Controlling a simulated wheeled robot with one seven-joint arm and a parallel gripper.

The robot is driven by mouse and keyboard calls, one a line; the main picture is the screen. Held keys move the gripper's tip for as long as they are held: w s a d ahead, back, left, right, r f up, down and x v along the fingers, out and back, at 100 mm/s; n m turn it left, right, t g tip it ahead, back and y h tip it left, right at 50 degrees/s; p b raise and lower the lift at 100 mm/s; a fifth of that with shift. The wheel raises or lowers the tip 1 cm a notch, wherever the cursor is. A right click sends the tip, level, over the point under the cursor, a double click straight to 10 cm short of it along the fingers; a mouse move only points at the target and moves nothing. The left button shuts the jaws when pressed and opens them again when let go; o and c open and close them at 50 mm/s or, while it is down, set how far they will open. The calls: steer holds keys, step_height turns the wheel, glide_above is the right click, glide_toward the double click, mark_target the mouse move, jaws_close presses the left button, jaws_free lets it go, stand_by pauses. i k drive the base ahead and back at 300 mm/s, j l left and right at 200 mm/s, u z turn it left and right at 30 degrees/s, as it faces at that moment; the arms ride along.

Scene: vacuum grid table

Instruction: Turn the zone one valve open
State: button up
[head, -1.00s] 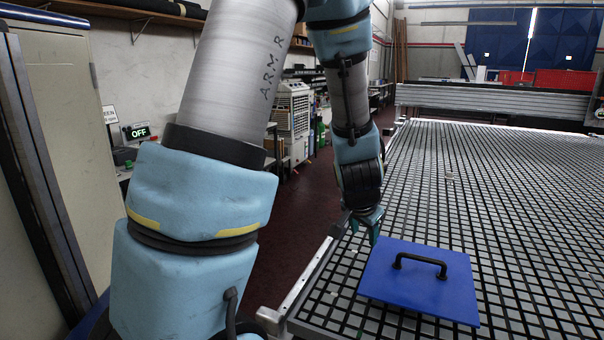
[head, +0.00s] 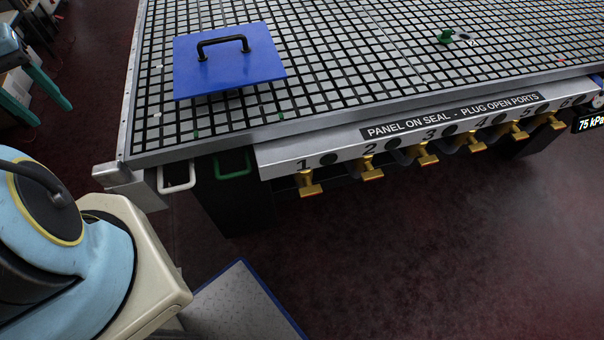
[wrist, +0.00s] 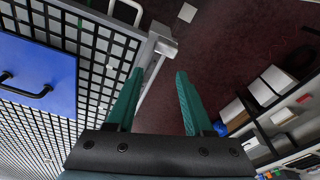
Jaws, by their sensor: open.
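The zone one valve (head: 308,184) is a brass T-shaped handle under the number 1, at the left end of the table's front rail. I cannot tell from its pose whether it is open or closed. My gripper (head: 52,108) shows at the upper left of the head view, its two teal fingers apart and empty. It is off the table's left side, well away from the valve. In the wrist view my gripper (wrist: 160,72) is open, with floor and the table's corner beyond the fingertips. The valve cannot be made out there.
Several more brass valves, such as valve two (head: 371,168), line the front rail (head: 280,157). A blue panel with a black handle (head: 225,72) lies on the grid table (head: 330,60). White (head: 176,178) and green (head: 233,164) loops hang near the front left corner. A gauge reads 75 kPa.

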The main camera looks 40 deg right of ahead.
mark_target(308, 190)
steer(key=k+j+z, duration=0.3)
steer(key=j, duration=0.25)
steer(key=k+j+z, duration=0.3)
steer(key=k+j, duration=0.2)
